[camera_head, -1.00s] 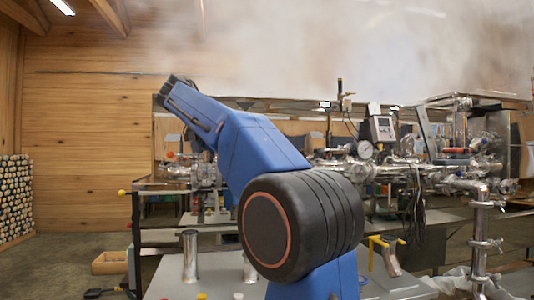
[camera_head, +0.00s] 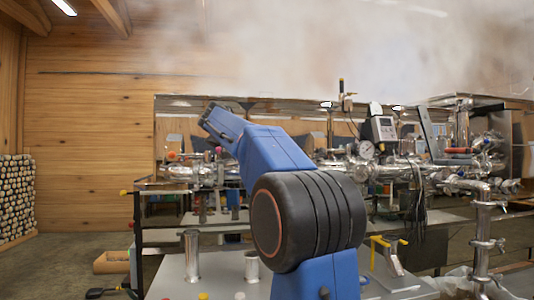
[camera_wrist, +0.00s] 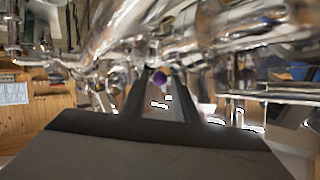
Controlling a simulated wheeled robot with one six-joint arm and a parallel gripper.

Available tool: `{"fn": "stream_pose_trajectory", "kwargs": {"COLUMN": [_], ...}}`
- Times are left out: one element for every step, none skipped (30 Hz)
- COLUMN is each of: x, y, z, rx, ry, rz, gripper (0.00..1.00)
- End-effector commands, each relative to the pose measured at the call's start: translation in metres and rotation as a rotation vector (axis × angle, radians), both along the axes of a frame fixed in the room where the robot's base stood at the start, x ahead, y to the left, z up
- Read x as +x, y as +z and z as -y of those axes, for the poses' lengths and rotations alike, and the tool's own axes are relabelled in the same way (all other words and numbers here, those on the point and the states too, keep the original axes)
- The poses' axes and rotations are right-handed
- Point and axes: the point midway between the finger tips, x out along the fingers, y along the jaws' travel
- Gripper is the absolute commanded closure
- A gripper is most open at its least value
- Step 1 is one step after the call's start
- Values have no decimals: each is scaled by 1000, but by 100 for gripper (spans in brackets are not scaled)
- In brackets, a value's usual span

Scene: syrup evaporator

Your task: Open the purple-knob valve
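The purple knob (camera_wrist: 159,77) is a small round spot in the wrist view, just above the middle of the picture. It sits among shiny metal pipes. My gripper (camera_wrist: 160,72) points at it with two dark fingers apart, one on each side of the knob in the picture. I cannot tell how far the knob is beyond the fingertips or whether they touch it.
Shiny pipes (camera_wrist: 235,35) crowd the space above and beside my gripper. In the head view a pressure gauge (camera_head: 366,150) and a grey control box (camera_head: 381,129) stand right of my arm. A metal cylinder (camera_head: 192,257) stands on the near table. Steam hangs above.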

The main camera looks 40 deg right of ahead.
Motion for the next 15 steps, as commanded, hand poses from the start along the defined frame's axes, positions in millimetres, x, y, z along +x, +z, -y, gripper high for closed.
{"fn": "stream_pose_trajectory", "kwargs": {"x": [0,0,0,0,0,0,0,0,0,0,0,0,0,0,0], "y": [0,-1,-1,-1,-1,-1,-1,-1,-1,-1,-1,0,0,0,0], "z": [1,1,1,1,1,1,1,1,1,1,1,1,1,1,1], "rx": [0,0,0,0,0,0,0,0,0,0,0,0,0,0,0], "ry": [0,0,0,0,0,0,0,0,0,0,0,0,0,0,0], "rz": [0,0,0,0,0,0,0,0,0,0,0,0,0,0,0], "gripper": [73,73,73,73,73,73,73,73,80,87,94,100,100,100,100]}}
